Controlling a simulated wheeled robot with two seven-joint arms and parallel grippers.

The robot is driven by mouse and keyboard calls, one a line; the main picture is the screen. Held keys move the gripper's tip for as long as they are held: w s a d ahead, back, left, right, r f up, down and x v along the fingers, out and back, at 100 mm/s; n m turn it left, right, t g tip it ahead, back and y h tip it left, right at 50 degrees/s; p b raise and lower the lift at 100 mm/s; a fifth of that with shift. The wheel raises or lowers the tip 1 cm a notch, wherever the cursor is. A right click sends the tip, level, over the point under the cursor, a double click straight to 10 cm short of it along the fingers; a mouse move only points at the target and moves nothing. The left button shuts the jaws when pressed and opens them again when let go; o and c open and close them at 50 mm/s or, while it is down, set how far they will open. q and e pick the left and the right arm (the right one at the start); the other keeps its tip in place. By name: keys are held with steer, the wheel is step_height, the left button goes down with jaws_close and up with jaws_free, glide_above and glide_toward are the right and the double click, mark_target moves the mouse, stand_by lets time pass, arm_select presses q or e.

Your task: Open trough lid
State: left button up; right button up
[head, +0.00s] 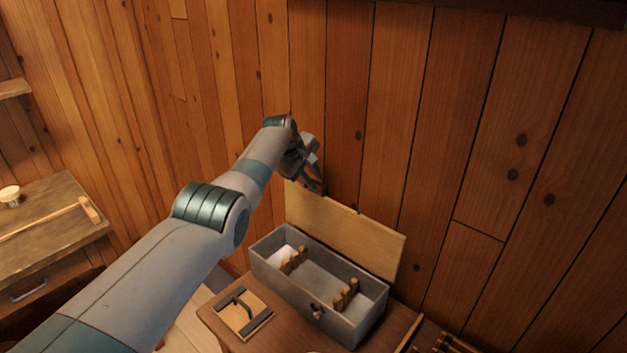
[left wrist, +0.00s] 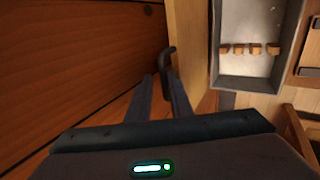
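The grey trough (head: 262,262) stands on a wooden bench in the head view. Its pale wooden lid (head: 352,232) is raised, standing roughly upright along the far side against the plank wall. The inside of the trough shows in the left wrist view (left wrist: 230,70). A dark handle (left wrist: 168,58) sticks out from the lid (left wrist: 188,40) there. My left gripper (head: 319,184) is at the lid's upper left edge. Its fingers (left wrist: 162,80) are apart, with a gap between them, and their tips are at the handle. Whether they touch it is unclear. My right gripper is out of view.
Wooden pegs (head: 294,260) and a white piece (head: 284,253) are inside the trough. A square board with a dark handle (head: 260,308) lies in front of it. A rack (head: 450,343) is at lower right. The plank wall is close behind the lid. A side table (head: 50,215) stands at left.

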arm_select(q)
steer(key=shift+s+a+f, duration=0.1)
steer(key=shift+s+f, duration=0.25)
steer(key=shift+f, duration=0.25)
steer(key=shift+r, duration=0.15)
steer(key=shift+s+a+r+p, duration=0.1)
steer(key=shift+a+r+p, duration=0.15)
steer(key=shift+r, duration=0.3)
steer(key=shift+a+r+p, duration=0.15)
steer(key=shift+r+p, duration=0.2)
steer(key=shift+r, duration=0.15)
steer(key=b+v, duration=0.4)
steer(key=v, duration=1.1)
steer(key=shift+d+r, duration=0.15)
steer(key=shift+r, duration=0.3)
